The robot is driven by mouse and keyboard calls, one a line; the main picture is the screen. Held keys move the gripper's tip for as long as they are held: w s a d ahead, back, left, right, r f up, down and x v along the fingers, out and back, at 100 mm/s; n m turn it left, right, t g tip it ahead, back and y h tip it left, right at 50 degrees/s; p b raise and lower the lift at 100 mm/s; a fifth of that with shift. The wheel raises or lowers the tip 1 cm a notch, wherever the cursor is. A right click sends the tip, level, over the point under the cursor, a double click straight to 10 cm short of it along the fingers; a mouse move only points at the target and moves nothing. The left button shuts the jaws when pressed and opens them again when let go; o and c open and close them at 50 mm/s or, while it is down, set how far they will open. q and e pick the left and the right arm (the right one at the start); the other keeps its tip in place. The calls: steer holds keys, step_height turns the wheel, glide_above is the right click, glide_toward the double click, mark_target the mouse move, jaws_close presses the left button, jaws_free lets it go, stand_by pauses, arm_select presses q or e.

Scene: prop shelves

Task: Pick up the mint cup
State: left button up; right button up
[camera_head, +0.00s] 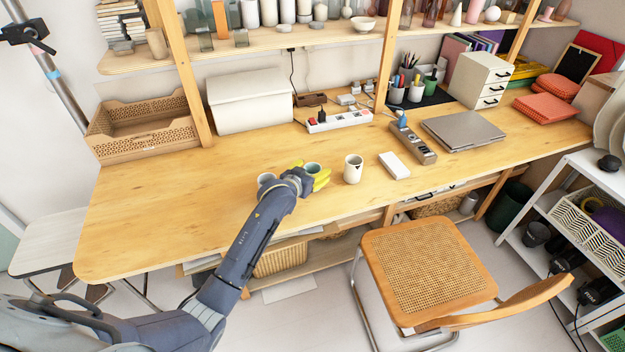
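A small mint cup (313,167) stands on the wooden table (170,205) near its front edge. My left gripper (311,174) has yellow fingers, one at the cup's left and back, the other across its front right. The fingers are apart with the cup between them and hide its lower part. Whether they touch or grip it is too small to tell. A blue-grey cup (265,179) stands just left of my gripper, and a cream cup (353,169) with a dark mark stands to the right. My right gripper is not in view.
A white box (395,165) lies right of the cream cup. A power strip (340,121), a white lidded bin (250,100) and a woven crate (145,142) stand behind. A closed laptop (463,130) lies farther right. The table's left part is clear. A chair (427,268) stands in front.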

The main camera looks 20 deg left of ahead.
arm_select(q)
steer(key=c, duration=1.1)
steer(key=shift+o, duration=0.2)
